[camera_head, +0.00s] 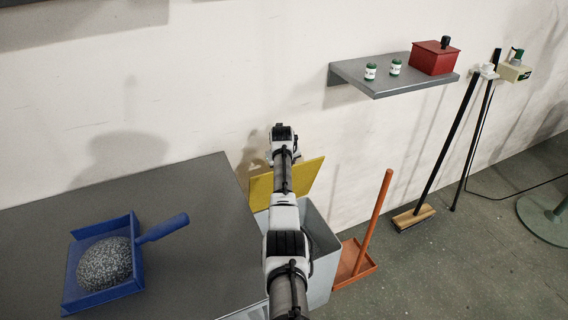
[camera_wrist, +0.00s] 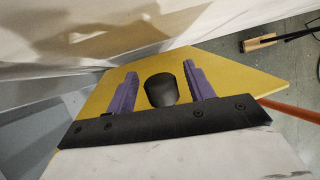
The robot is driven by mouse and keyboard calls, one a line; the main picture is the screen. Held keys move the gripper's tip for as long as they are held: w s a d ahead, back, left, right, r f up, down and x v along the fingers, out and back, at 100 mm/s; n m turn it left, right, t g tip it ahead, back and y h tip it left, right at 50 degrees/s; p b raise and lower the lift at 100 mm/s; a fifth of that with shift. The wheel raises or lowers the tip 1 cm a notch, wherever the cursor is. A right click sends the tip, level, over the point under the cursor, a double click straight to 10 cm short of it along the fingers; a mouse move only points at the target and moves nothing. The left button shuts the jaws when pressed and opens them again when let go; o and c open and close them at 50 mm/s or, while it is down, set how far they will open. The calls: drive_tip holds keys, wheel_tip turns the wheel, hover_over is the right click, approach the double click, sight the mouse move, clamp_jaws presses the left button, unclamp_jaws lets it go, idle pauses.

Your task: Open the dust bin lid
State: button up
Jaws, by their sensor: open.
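The dust bin (camera_head: 319,270) is a grey box beside the dark table, below my arm. Its yellow lid (camera_head: 311,172) stands raised and tilted at the wall side, and part of the bin's dark inside shows. My arm covers the middle of the lid and bin. In the wrist view the yellow lid (camera_wrist: 235,80) fills the middle, with a black round knob (camera_wrist: 161,90) on it. My gripper (camera_wrist: 159,70) is open, its purple fingers on either side of the knob. The fingers are not clear in the head view.
A blue dustpan (camera_head: 128,287) with a speckled grey heap (camera_head: 104,263) lies on the table (camera_head: 200,200). An orange long-handled dustpan (camera_head: 355,262) stands right of the bin. A broom (camera_head: 413,217) leans on the wall. A shelf (camera_head: 380,85) holds a red box (camera_head: 433,60).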

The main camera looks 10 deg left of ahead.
drive_tip(key=shift+s+r+p, duration=0.1)
drive_tip(key=shift+r+p, duration=0.25)
drive_tip(key=shift+p, duration=0.25)
drive_tip(key=p+v, duration=0.5)
drive_tip(key=shift+r, duration=0.2)
drive_tip(key=v, duration=0.7)
drive_tip(key=shift+s+r, duration=0.2)
drive_tip(key=shift+s, duration=0.1)
